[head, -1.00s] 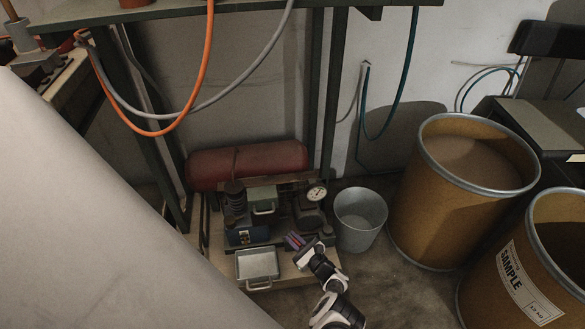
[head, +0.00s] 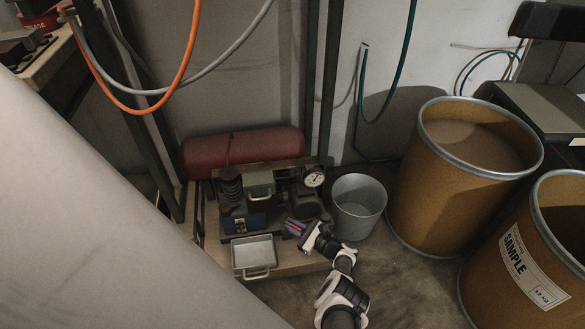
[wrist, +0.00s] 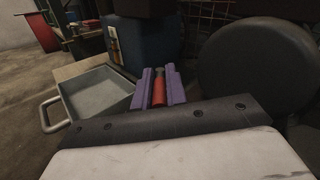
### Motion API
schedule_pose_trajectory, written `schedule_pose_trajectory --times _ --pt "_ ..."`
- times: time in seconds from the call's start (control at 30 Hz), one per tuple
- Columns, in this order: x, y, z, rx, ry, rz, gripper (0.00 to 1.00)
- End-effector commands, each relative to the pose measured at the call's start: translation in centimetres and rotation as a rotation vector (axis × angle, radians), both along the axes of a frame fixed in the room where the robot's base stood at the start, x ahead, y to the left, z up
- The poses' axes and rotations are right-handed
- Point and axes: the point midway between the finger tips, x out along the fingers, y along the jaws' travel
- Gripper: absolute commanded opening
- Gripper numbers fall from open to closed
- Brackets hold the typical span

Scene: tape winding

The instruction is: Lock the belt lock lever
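A slim red handle (wrist: 158,91), likely the belt lock lever, lies between the two purple fingers of my gripper (wrist: 158,88) in the wrist view. The fingers are close together and flank it with no clear gap. Its far end looks dark or metallic, and its mount is hard to make out. In the head view my gripper (head: 296,227) is low at the front right of the machine (head: 268,222), with a small red streak between the purple fingers. My wrist and palm hide part of the machine's front.
A grey tray with a handle (head: 253,252) is left of my gripper; it also shows in the wrist view (wrist: 95,97). A large dark round part (wrist: 255,65) is close on the right. A grey bucket (head: 358,207) and brown drums (head: 470,200) stand to the right.

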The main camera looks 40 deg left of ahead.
Motion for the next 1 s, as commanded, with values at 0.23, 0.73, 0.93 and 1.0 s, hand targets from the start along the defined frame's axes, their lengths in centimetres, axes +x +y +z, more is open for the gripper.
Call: schedule_pose_trajectory --times 0.23,0.73,0.93,1.0 --pt "0.1 0.1 0.1 0.001 -0.002 -0.002 0.35" --pt "0.5 -4.2 0.2 0.000 -0.001 -0.006 0.35" --pt "0.9 -8.9 0.1 -0.001 -0.001 -0.006 0.35" --pt "1.1 -10.3 0.1 -0.001 -0.002 -0.005 0.35"
